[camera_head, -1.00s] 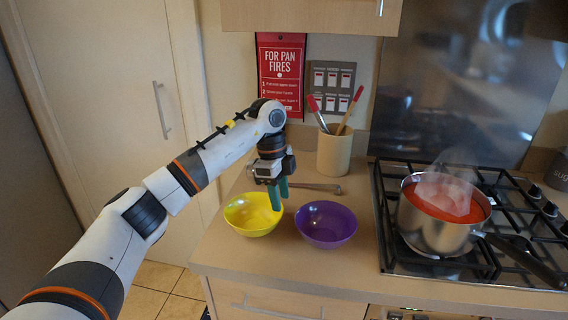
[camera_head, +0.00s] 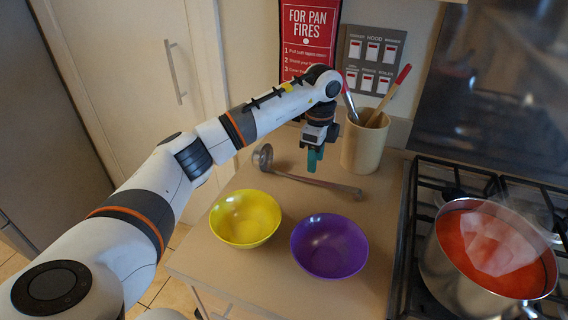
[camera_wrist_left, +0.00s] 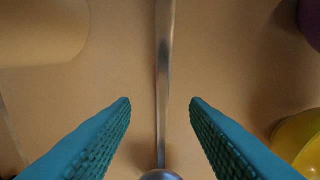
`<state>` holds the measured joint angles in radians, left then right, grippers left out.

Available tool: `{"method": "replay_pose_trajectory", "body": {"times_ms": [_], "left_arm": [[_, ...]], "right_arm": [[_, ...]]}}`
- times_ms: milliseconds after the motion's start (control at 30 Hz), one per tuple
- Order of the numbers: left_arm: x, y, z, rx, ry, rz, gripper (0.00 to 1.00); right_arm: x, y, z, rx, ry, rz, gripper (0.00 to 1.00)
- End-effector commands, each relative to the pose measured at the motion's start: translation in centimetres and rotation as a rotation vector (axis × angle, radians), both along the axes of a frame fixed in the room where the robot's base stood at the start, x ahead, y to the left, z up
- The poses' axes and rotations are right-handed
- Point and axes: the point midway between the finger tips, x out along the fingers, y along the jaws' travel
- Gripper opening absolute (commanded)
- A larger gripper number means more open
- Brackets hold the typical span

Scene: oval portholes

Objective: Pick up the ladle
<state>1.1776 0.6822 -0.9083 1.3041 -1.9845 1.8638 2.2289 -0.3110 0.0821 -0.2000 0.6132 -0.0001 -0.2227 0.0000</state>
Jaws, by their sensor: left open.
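The metal ladle lies on the counter behind the two bowls. Its handle (camera_head: 325,184) runs to the right and its round scoop (camera_head: 263,157) is at the left. My left gripper (camera_head: 313,160) is open above the handle, with teal fingers pointing down. In the left wrist view the handle (camera_wrist_left: 164,75) runs between the open fingertips (camera_wrist_left: 160,101), not visibly touching either, and a rounded metal part shows at the bottom edge. My right gripper is not in view.
A yellow bowl (camera_head: 245,219) and a purple bowl (camera_head: 329,246) stand in front of the ladle. A beige utensil holder (camera_head: 362,146) stands close behind the gripper's right. A steaming pot (camera_head: 448,262) of red soup sits on the stove at the right.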

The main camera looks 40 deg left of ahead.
Motion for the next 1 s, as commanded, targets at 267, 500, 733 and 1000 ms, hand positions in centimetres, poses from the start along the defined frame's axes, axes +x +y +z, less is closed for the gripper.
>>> {"method": "replay_pose_trajectory", "body": {"times_ms": [267,500,733,1000], "left_arm": [[-0.4,0.0,-2.4,0.000,0.003,0.000,0.42],[-0.6,0.0,-5.6,0.000,0.001,0.001,0.42],[-0.5,-0.1,-6.0,-0.001,-0.001,0.000,0.42],[-0.5,-0.1,-6.0,-0.001,-0.001,0.000,0.06]], "right_arm": [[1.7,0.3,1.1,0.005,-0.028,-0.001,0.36],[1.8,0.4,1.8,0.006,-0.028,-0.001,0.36],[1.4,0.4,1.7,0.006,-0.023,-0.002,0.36],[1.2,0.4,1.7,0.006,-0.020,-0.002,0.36]]}}
